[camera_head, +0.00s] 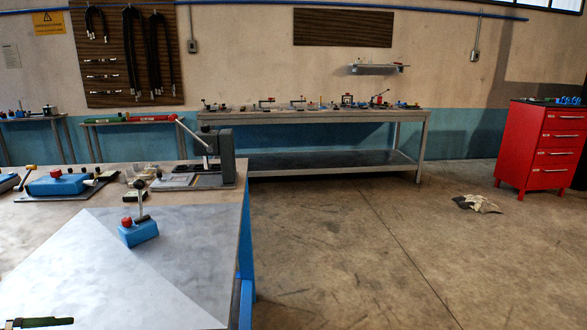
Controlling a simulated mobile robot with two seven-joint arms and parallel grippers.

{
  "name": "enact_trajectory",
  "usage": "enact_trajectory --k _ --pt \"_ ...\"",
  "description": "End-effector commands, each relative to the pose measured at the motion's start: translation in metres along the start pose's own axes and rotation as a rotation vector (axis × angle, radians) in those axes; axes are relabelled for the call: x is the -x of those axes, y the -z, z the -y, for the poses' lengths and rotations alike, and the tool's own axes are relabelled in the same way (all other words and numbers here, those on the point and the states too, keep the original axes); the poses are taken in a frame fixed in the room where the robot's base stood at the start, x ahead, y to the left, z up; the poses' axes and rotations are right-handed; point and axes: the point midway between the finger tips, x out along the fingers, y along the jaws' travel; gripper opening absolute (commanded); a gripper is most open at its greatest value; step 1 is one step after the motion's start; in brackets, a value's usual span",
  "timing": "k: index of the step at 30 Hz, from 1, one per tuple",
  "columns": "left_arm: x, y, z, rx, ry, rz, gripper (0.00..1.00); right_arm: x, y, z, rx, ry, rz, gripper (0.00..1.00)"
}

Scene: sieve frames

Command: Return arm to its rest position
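Neither of my arms can be made out for certain in the head view, and no gripper fingers show clearly. A dark bar with a green edge (42,322) lies at the bottom left, partly cut off by the picture's lower edge; I cannot tell what it is. The near workbench (120,275) fills the lower left, with a pale, mostly bare top. A blue block with an upright rod and dark knob (138,232) stands on it.
A grey lever press (222,160) stands at the bench's far right corner, with a blue device (58,183) left of it. Open floor (380,250) lies to the right.

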Motion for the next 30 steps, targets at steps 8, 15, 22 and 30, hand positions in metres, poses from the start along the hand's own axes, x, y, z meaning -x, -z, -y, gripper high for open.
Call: enact_trajectory --k 8,15,22,30 --pt "-0.009 -0.015 -0.087 0.337 0.341 0.098 1.00 0.013 0.028 -0.002 0.007 -0.006 -0.044 0.00" --pt "-0.022 -0.006 -0.183 0.659 0.506 0.286 1.00 0.024 0.048 -0.003 0.015 -0.010 -0.074 0.00" --pt "-0.048 0.040 -0.283 0.993 0.529 0.476 1.00 0.033 0.062 -0.006 0.026 -0.015 -0.095 0.00" --pt "-0.085 0.115 -0.357 1.292 0.437 0.596 1.00 0.041 0.085 -0.008 0.034 -0.020 -0.140 0.00"
